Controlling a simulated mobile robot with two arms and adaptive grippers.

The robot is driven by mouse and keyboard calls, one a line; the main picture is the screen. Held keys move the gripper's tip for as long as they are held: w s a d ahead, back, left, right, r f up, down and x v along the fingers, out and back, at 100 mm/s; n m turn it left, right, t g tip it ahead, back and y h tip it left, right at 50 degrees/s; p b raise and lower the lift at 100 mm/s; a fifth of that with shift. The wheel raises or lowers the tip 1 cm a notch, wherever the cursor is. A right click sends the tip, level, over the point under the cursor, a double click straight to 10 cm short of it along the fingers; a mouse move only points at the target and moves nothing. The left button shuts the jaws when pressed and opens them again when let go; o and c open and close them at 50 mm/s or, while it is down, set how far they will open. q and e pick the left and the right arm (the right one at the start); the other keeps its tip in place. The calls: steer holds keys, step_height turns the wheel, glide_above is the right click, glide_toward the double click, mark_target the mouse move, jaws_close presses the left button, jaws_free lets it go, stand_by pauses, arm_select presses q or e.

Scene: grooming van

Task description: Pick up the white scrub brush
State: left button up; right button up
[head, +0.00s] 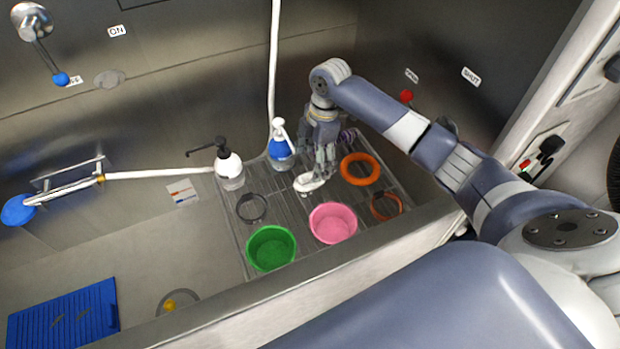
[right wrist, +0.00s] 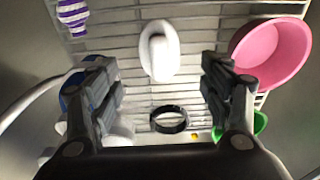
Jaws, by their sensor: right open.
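The white scrub brush (head: 309,183) lies on the slatted rack (head: 291,210), between the pink bowl and the blue bottle. In the right wrist view the brush (right wrist: 160,52) is a pale oval on the slats, ahead of the fingers and roughly centred between them. My right gripper (head: 322,165) is close above the brush in the head view. In the right wrist view its two fingers (right wrist: 162,84) stand wide apart with nothing between them. I cannot tell the exact gap between fingertips and brush. My left gripper is not in view.
A purple striped item (right wrist: 72,14) lies nearby. The tub's front edge (head: 300,272) is raised.

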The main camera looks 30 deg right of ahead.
mark_target(311, 174)
steer(key=f, duration=0.2)
steer(key=f+p, duration=0.1)
steer(key=f, duration=0.1)
steer(key=a+f, duration=0.1)
steer(key=shift+f+p, duration=0.4)
steer(key=shift+f, duration=0.25)
steer(key=c, duration=1.2)
